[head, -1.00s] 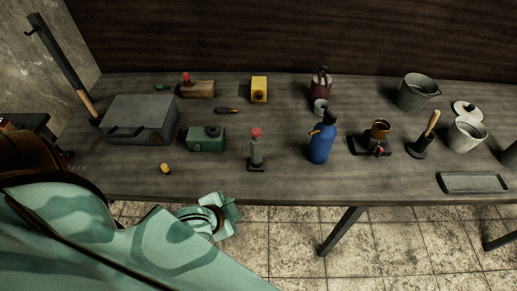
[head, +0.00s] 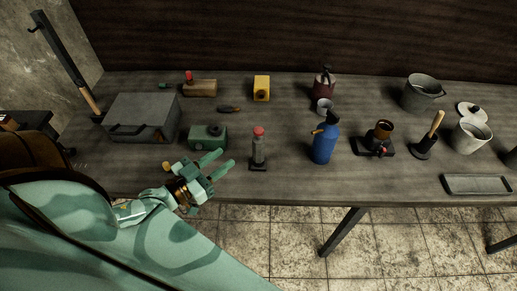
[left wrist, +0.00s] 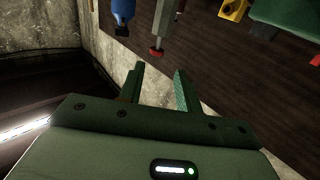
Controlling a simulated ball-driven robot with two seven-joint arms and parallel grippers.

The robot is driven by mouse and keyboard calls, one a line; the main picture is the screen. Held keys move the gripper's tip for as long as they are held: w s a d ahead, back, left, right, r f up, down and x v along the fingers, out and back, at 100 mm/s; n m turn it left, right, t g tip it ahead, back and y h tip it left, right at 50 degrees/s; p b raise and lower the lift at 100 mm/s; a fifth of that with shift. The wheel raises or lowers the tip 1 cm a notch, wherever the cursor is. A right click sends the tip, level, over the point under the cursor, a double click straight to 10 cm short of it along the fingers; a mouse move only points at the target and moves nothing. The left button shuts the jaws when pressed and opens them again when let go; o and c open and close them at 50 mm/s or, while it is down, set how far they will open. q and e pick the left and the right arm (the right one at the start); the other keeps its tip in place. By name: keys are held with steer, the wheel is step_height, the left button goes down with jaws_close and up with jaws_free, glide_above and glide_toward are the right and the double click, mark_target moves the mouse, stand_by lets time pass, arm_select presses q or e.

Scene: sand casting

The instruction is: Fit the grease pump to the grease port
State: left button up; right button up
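A slim grey upright body with a red top on a dark base (head: 258,152), likely the grease pump, stands near the table's front edge. It also shows in the left wrist view (left wrist: 163,22). I cannot tell for sure which thing bears the grease port; a green box with a dark round top fitting (head: 207,138) and a yellow block with a round dark hole (head: 262,88) stand nearby. My left gripper (head: 226,159) is open and empty, its fingers pointing toward the red-topped body, a short gap away. Its open fingers show in the left wrist view (left wrist: 159,72). My right gripper is not in view.
A blue bottle (head: 323,145) stands right of the red-topped body. A grey metal case (head: 142,117) is at left on the table (head: 290,187). A small yellow piece (head: 167,165) lies beside my left gripper. Pots, a tray (head: 477,184) and tools fill the right side.

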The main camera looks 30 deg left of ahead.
arm_select(q)
steer(key=b, duration=0.1)
glide_above(259, 151)
steer(key=a+x, duration=0.1)
steer(key=x, duration=0.2)
steer(key=shift+w+a+r, duration=0.1)
steer(key=shift+w+a, duration=0.05)
steer(key=shift+w, duration=0.05)
steer(key=shift+c, duration=0.3)
jaws_close()
